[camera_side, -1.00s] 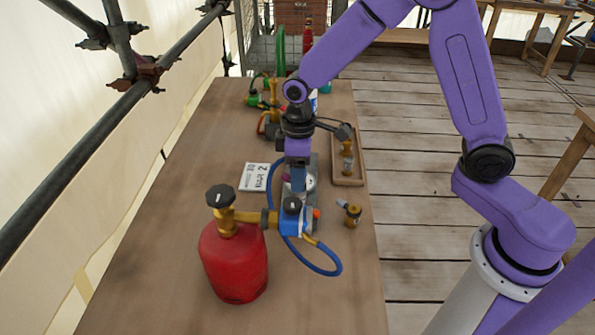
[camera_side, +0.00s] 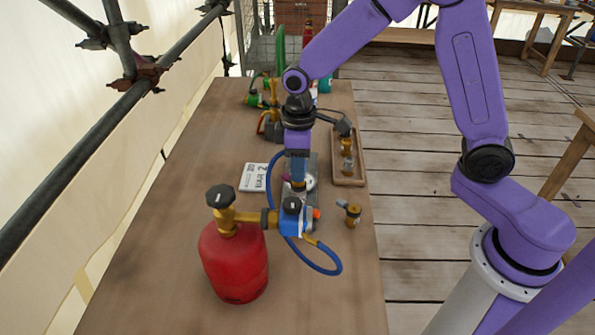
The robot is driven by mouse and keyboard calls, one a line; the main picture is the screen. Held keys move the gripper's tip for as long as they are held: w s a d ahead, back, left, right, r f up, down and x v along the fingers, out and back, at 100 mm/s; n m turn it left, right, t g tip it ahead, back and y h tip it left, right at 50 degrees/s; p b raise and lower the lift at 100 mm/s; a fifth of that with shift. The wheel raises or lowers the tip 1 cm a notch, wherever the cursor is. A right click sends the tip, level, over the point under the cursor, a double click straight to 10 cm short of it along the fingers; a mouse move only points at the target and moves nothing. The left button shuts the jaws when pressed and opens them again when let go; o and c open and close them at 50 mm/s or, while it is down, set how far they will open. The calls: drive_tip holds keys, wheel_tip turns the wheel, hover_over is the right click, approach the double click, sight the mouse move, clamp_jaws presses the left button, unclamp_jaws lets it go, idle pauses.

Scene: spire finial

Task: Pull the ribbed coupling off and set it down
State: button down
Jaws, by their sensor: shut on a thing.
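My gripper (camera_side: 298,178) points down over the blue regulator (camera_side: 292,217) and its grey base plate, just behind the regulator's black knob. It is shut on a small, mostly hidden piece, which I take for the ribbed coupling; a bit of brass (camera_side: 298,187) shows at the fingertips. Its ribs are too small to make out, and I cannot tell whether it is still touching the fitting below. The regulator joins by a brass fitting to the red gas cylinder (camera_side: 235,265) with a black valve knob. A blue hose (camera_side: 325,270) loops from it.
A loose brass fitting (camera_side: 352,215) stands right of the regulator. A wooden tray (camera_side: 347,179) with brass parts lies at the right edge. A white number card (camera_side: 253,177) lies left. Green fittings and hoses (camera_side: 256,98) stand behind. The table's left side is clear.

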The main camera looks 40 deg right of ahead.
drive_tip(key=shift+r, duration=2.05)
drive_tip(key=s+a+f+n, duration=0.1)
drive_tip(key=s+f+n, duration=0.3)
drive_tip(key=s+f, duration=0.3)
drive_tip(key=n, duration=0.5)
hover_over(356, 262)
wheel_tip(356, 262, down, 4)
drive_tip(key=shift+f, duration=3.65)
drive_tip(key=shift+f, duration=0.1)
